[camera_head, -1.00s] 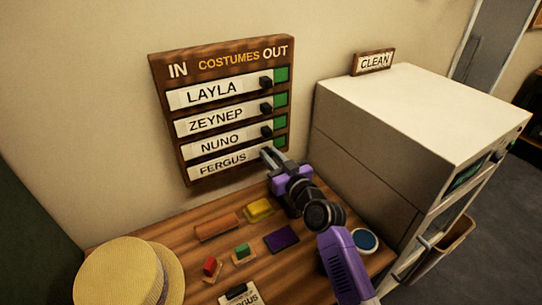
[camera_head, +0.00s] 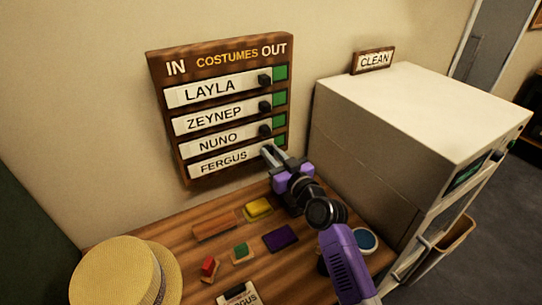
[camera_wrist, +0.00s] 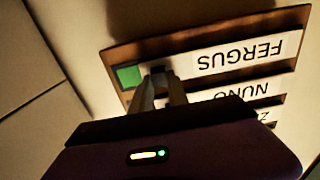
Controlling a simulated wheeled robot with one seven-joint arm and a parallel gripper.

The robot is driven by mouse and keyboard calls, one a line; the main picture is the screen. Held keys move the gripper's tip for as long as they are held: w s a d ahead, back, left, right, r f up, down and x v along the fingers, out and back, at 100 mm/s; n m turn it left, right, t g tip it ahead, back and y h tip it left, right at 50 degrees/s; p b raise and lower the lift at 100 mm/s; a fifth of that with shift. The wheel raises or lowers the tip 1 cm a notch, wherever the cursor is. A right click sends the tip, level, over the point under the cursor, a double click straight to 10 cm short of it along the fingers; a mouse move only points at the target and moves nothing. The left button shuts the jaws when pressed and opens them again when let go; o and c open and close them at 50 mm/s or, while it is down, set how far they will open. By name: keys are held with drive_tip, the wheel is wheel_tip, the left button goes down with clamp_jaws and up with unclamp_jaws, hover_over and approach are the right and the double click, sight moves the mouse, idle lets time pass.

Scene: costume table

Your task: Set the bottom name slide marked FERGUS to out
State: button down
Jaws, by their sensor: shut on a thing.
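The wooden IN/OUT board (camera_head: 182,53) hangs on the wall with rows LAYLA, ZEYNEP, NUNO and FERGUS. The bottom FERGUS slide (camera_head: 224,162) is a white plate with a dark knob at its right end. A green patch shows at the OUT end of its row. In the wrist view the FERGUS slide (camera_wrist: 235,56) appears upside down, with the green patch (camera_wrist: 130,76) to the left of its knob (camera_wrist: 158,71). My gripper (camera_head: 267,151) is shut on this knob; its fingertips (camera_wrist: 160,82) partly hide it.
The table below holds a straw hat (camera_head: 115,272), a yellow block (camera_head: 258,208), a purple pad (camera_head: 280,237) and small coloured blocks. A grey cabinet (camera_head: 400,115) with a CLEAN sign (camera_head: 373,60) stands close on the right of my arm.

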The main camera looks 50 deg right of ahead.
drive_tip(key=d+b, duration=0.1)
drive_tip(key=d, duration=0.1)
drive_tip(key=s+d+b, duration=0.1)
drive_tip(key=b, duration=0.1)
drive_tip(key=shift+d+f, duration=0.2)
drive_tip(key=shift+d, duration=0.2)
drive_tip(key=shift+s+d+r+b, duration=0.2)
drive_tip(key=shift+s+d+b, duration=0.05)
drive_tip(key=shift+d+b, duration=0.3)
drive_tip(key=shift+d, duration=0.1)
drive_tip(key=c, duration=1.3)
unclamp_jaws()
drive_tip(key=shift+d, duration=0.1)
drive_tip(key=shift+s, duration=0.1)
drive_tip(key=b+v, duration=0.1)
drive_tip(key=v, duration=0.6)
drive_tip(key=shift+s+a+r+b, duration=0.1)
drive_tip(key=shift+s+a+b, duration=0.15)
drive_tip(key=shift+s+b, duration=0.05)
